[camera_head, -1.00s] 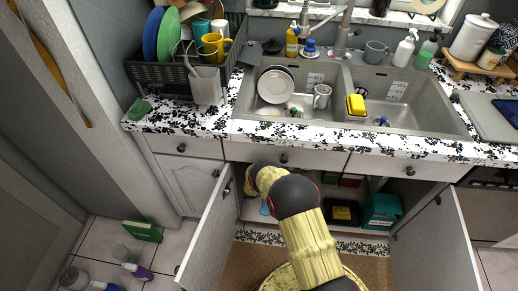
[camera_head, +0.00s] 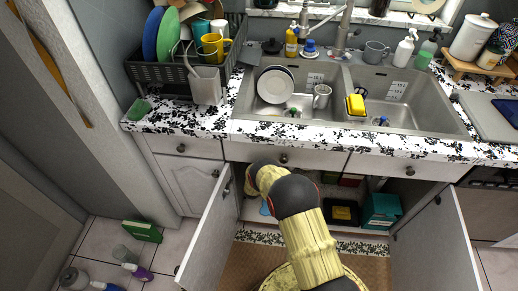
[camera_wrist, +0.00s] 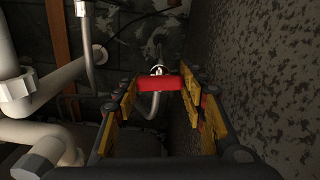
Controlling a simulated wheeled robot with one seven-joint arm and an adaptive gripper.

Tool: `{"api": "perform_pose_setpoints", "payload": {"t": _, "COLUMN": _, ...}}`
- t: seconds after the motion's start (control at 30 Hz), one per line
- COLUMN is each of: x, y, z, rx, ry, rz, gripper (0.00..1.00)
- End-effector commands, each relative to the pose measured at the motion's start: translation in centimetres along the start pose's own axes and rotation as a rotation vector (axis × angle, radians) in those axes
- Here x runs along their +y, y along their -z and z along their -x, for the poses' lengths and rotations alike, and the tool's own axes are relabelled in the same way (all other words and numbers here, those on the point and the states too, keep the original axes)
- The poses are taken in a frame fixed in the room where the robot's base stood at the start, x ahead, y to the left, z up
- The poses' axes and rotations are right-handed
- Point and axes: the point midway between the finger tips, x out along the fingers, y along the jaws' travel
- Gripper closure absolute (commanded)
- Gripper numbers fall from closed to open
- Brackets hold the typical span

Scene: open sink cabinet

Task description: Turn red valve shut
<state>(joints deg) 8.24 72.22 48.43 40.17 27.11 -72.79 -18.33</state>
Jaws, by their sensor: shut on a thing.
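The red valve (camera_wrist: 158,84) shows in the wrist view as a red bar handle on a metal fitting, with a hose curving down below it. My gripper (camera_wrist: 161,87) has its yellow-padded fingers on the left and right sides of the red handle, shut on it. The handle lies nearly level across the picture. In the head view my arm reaches into the open sink cabinet, and it hides the gripper and the valve.
White drain pipes (camera_wrist: 30,90) run down the left of the wrist view. A speckled dark wall (camera_wrist: 250,70) stands close on the right. In the head view, the left door (camera_head: 208,240) and right door (camera_head: 437,245) hang open beside my arm. A teal box (camera_head: 380,211) stands inside.

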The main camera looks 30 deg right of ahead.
Motion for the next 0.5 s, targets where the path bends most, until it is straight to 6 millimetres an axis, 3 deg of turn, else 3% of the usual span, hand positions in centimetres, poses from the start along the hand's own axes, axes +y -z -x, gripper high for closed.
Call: {"api": "perform_pose_setpoints", "payload": {"t": 0.5, "x": 0.01, "y": -0.05, "z": 0.03, "rx": -0.001, "ry": 0.001, "rz": -0.18, "gripper": 0.84}}
